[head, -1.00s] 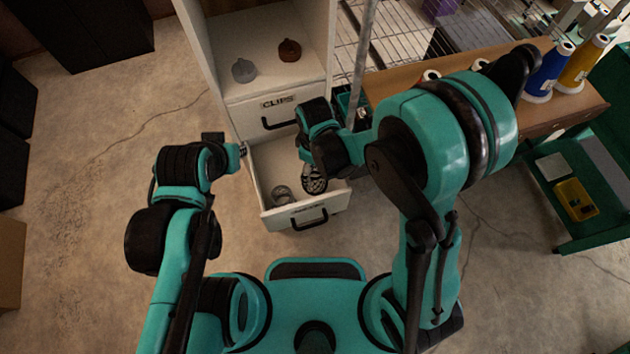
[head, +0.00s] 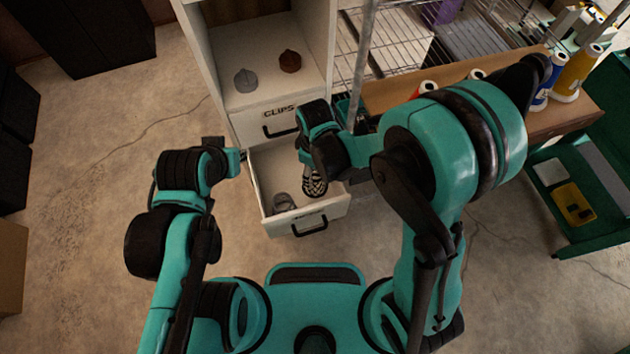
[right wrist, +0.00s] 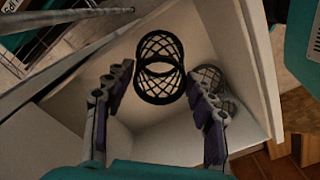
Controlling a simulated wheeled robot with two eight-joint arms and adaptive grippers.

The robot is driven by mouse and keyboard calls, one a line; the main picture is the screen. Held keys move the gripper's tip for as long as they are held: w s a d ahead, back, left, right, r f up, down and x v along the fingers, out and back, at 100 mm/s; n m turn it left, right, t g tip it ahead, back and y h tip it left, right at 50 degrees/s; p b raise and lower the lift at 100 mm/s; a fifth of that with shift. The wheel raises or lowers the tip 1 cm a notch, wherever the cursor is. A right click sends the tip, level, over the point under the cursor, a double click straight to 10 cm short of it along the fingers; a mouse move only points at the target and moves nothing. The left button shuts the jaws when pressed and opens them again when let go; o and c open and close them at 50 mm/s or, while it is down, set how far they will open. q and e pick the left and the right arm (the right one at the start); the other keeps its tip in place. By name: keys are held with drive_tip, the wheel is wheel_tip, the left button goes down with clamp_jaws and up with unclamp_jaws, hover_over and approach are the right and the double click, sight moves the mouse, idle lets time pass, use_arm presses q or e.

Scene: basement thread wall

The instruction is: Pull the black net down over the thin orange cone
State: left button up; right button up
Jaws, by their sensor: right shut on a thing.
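The black net (head: 314,184) is an open mesh tube with dark rings. It hangs from my right gripper (head: 315,165) over the open drawer.
The white drawer (head: 255,190) is open and holds a grey ring-like piece (head: 283,202). A metal post (head: 362,60) rises beside the shelf. Blue (head: 541,93) and yellow cones (head: 576,75) stand on the table (head: 600,98). A green cart (head: 570,235) stands at the right.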

drive_tip(key=shift+r+p, duration=3.3)
drive_tip(key=shift+r, duration=1.65)
drive_tip(key=shift+r, duration=0.1)
